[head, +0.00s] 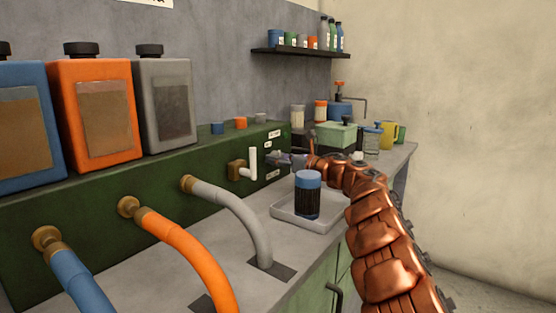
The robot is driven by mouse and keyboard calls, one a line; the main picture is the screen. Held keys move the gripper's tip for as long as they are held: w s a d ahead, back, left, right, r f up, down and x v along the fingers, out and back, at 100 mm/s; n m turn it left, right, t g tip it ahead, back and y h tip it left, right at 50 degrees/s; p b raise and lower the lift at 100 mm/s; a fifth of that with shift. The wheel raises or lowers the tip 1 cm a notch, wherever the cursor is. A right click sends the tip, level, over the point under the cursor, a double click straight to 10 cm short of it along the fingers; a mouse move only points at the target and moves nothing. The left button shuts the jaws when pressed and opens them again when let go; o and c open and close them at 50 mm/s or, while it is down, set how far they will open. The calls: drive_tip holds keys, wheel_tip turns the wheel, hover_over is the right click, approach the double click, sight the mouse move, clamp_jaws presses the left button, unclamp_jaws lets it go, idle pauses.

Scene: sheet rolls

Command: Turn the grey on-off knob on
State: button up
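A green panel box (130,205) runs along the wall. A small grey round knob or cap (260,117) sits on its top, beside an orange one (240,122) and a blue one (217,128). My copper-coloured arm comes in from the lower right and bends toward the panel's right end. My gripper (284,159) is close to the panel front, between small white labels. A small grey shape there may be a knob or part of my gripper; I cannot tell which. Finger opening, contact and any knob position are too small to make out.
A brass tap with a white lever (252,163) juts out left of my gripper. A dark jar with a blue lid (307,194) stands in a pale tray (287,213) below. Blue, orange and grey hoses cross the left counter. Jars and a green box (336,134) crowd the back.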

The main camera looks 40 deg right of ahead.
drive_tip(key=c, duration=0.8)
drive_tip(key=m+p, duration=0.3)
drive_tip(key=m, duration=0.1)
drive_tip(key=shift+r+m, duration=0.15)
drive_tip(key=shift+m, duration=0.15)
drive_tip(key=m+p, duration=0.5)
drive_tip(key=shift+p, duration=0.3)
drive_tip(key=m+p, duration=0.5)
drive_tip(key=shift+m, duration=0.3)
drive_tip(key=shift+f+m+p, duration=0.25)
drive_tip(key=shift+m+p, duration=1.15)
drive_tip(key=shift+p, duration=0.05)
